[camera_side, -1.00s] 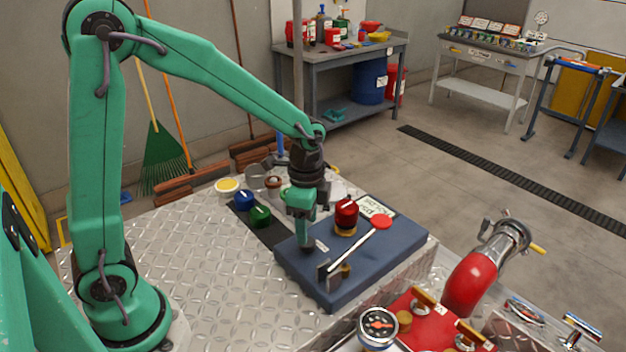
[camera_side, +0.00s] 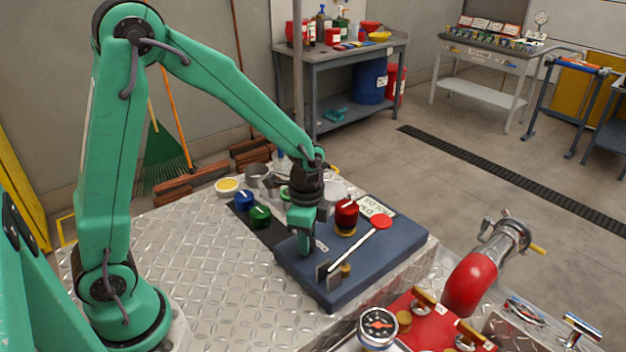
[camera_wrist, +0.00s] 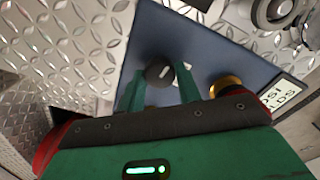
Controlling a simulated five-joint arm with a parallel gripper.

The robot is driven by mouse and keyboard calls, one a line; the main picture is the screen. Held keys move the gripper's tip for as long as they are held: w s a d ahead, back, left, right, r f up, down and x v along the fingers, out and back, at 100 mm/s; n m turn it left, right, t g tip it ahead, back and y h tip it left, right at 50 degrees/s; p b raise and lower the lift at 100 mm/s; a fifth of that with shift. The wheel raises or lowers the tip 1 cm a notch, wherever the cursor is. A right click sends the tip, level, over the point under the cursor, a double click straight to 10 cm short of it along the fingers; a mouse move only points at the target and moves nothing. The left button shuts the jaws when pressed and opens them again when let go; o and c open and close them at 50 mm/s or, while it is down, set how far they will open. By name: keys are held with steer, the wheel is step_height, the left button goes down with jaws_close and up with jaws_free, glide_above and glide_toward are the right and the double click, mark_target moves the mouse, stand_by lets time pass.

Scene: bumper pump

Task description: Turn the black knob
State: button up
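The black knob (camera_wrist: 160,74) with a white pointer mark shows in the wrist view on the dark blue panel (camera_side: 385,262). My gripper (camera_wrist: 161,84) is open, with one green finger on each side of the knob. I cannot tell whether either finger touches it. In the side view my gripper (camera_side: 304,251) points down close over the left part of the panel, and it hides the knob there.
A red knob (camera_side: 346,213) on a brass base and a red-tipped lever (camera_side: 381,222) stand right of my gripper. Green (camera_side: 260,216) and blue (camera_side: 244,199) knobs lie to the left. Diamond-plate deck (camera_side: 200,270) in front is mostly clear.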

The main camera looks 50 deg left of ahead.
steer(key=shift+m, duration=0.3)
steer(key=m, duration=0.7)
steer(key=shift+m, duration=0.3)
steer(key=m, duration=0.3)
steer(key=shift+m, duration=0.3)
steer(key=m, duration=0.4)
steer(key=o, duration=1)
steer(key=shift+c, duration=0.2)
steer(key=shift+r, duration=0.15)
